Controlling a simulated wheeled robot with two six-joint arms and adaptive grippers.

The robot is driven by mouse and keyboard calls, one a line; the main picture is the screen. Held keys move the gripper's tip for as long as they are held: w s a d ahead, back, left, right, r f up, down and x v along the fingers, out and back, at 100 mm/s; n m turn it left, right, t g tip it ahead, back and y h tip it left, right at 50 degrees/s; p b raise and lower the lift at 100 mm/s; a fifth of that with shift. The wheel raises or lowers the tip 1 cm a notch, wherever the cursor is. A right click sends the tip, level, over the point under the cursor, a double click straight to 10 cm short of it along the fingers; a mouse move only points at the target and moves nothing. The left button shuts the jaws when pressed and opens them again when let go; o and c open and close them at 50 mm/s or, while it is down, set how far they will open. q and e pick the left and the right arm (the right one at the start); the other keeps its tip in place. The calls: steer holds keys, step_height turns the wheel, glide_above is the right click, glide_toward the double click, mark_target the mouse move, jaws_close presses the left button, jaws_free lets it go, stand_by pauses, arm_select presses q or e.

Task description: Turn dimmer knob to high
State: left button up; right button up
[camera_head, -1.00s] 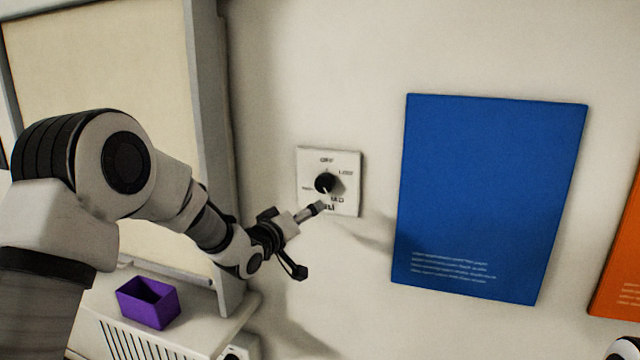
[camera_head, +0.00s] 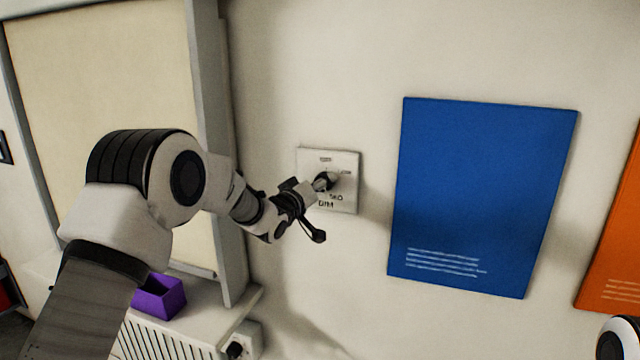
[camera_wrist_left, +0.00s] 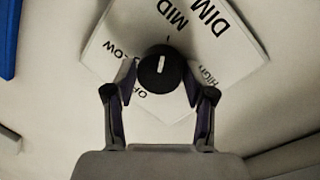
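The dimmer knob (camera_wrist_left: 158,72) is round and black with a white pointer line, on a white wall plate (camera_wrist_left: 105,45) lettered OFF, LOW, MID, HIGH and DIM. In the left wrist view the line points up, towards the mark by MID. My left gripper (camera_wrist_left: 160,92) is open, its fingers spread on either side of the knob's near edge, with gaps visible. In the head view the left gripper (camera_head: 318,209) is in front of the plate (camera_head: 345,160) and partly hides the knob (camera_head: 330,180). My right gripper is not in view.
A blue poster (camera_head: 480,190) hangs right of the plate, and an orange one (camera_head: 615,250) is farther right. A board or panel (camera_head: 110,80) stands at the left. A purple box (camera_head: 165,300) sits on a white vented unit (camera_head: 205,325) below.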

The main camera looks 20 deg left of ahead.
arm_select(q)
steer(key=shift+a, duration=0.1)
steer(key=c, duration=0.4)
steer(key=shift+m+b, duration=0.3)
steer(key=shift+m, duration=0.2)
steer(key=shift+d+r+m+g+y+b, duration=0.1)
steer(key=shift+m+g+y+b, duration=0.3)
steer(key=shift+m+b, duration=2.15)
steer(key=shift+d+r+m+g+y+b, duration=0.15)
steer(key=shift+m+y+b, duration=0.5)
steer(key=shift+m+b, duration=1.9)
steer(key=shift+d+r+m+g+y+b, duration=0.1)
steer(key=shift+m+g+y+b, duration=0.3)
steer(key=shift+m+b, duration=2.1)
steer(key=o, duration=1)
steer(key=shift+o, duration=0.7)
steer(key=shift+w+f, duration=0.15)
